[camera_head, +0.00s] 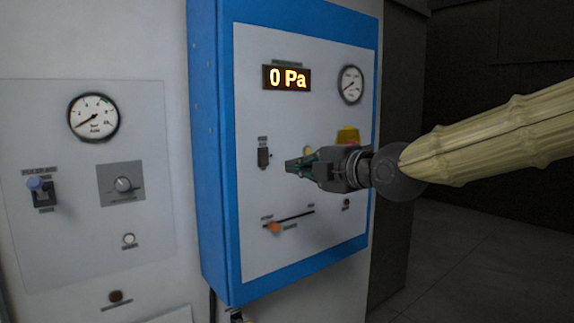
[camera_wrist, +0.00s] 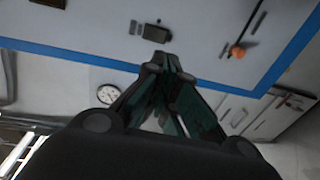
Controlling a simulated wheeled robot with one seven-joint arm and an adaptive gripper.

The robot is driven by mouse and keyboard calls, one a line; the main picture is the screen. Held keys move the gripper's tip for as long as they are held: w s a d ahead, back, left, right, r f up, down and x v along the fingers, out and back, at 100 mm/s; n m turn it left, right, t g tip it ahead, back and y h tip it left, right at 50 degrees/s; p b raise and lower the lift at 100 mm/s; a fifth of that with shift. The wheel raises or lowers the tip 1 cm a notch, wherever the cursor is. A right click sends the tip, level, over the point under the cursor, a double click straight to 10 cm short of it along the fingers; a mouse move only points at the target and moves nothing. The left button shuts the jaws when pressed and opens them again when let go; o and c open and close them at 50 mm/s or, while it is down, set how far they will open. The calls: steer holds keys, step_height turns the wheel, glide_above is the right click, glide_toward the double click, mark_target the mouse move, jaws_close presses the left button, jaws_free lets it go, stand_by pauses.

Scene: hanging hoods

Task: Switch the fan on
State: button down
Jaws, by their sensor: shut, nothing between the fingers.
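A blue-framed control panel (camera_head: 233,200) hangs on the wall, and its display (camera_head: 287,78) reads 0 Pa. A small dark switch (camera_head: 263,157) sits at its left, under a label too small to read. My gripper (camera_head: 290,165) is shut and empty, its fingertips pointing left just right of that switch. In the wrist view the closed fingertips (camera_wrist: 160,62) lie just below the dark switch (camera_wrist: 155,33). I see a small gap in the picture but cannot tell the depth between them. No label legibly says fan.
Below the switch is a slider with an orange knob (camera_head: 274,228). A gauge (camera_head: 350,85) and a yellow part (camera_head: 347,135), partly behind my gripper, are at the panel's right. A grey panel with a knob (camera_head: 123,184) and blue-topped switch (camera_head: 40,190) is left. Floor (camera_head: 470,250) at right is clear.

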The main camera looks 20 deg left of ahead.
mark_target(259, 163)
steer(key=p+x, duration=0.4)
steer(key=x, duration=0.9)
steer(key=shift+a, duration=0.15)
steer(key=shift+w+f, duration=0.1)
steer(key=shift+f, duration=0.05)
steer(key=shift+w+a+f+y+b, duration=0.15)
steer(key=shift+f+y+b, duration=0.15)
steer(key=shift+b, duration=0.65)
steer(key=shift+r+t, duration=0.2)
steer(key=shift+t, duration=0.1)
steer(key=shift+r, duration=0.15)
steer(key=f+b+v, duration=0.2)
steer(key=b+v, duration=0.2)
steer(key=v, duration=0.9)
steer(key=shift+d+f+b, duration=0.3)
steer(key=shift+d+b, duration=0.05)
steer(key=shift+d, duration=0.1)
